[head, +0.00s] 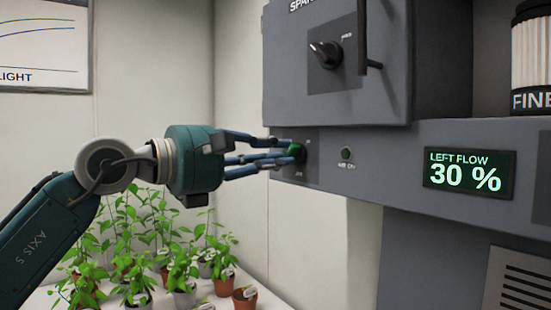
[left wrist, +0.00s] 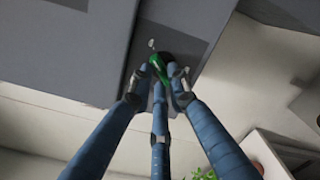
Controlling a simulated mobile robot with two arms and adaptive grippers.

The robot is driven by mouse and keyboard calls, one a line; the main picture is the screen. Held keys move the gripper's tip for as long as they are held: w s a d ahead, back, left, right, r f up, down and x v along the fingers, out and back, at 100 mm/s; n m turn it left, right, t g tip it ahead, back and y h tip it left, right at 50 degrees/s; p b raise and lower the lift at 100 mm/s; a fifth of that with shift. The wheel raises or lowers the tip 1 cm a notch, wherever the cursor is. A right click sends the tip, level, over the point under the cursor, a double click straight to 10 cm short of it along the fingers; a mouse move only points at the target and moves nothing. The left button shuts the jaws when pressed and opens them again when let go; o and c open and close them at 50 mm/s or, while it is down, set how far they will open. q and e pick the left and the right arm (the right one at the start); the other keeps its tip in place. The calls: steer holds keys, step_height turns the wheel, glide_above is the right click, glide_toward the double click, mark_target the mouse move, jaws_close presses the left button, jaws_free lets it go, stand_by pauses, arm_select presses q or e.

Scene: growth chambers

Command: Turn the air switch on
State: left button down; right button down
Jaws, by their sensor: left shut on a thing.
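A small round green indicator (head: 346,154) labelled "AIR ON" is to the right of the switch. My right gripper is not in view.
A cabinet door with a black knob (head: 325,54) and a vertical handle (head: 363,40) is just above the switch. A display (head: 468,175) reads "LEFT FLOW 30 %". Several potted plants (head: 180,270) stand on a white surface below my left arm.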

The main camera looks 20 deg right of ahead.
arm_select(q)
steer(key=shift+m, duration=0.6)
steer(key=c, duration=1.6)
jaws_free()
steer(key=shift+c, duration=0.2)
steer(key=v, duration=1.2)
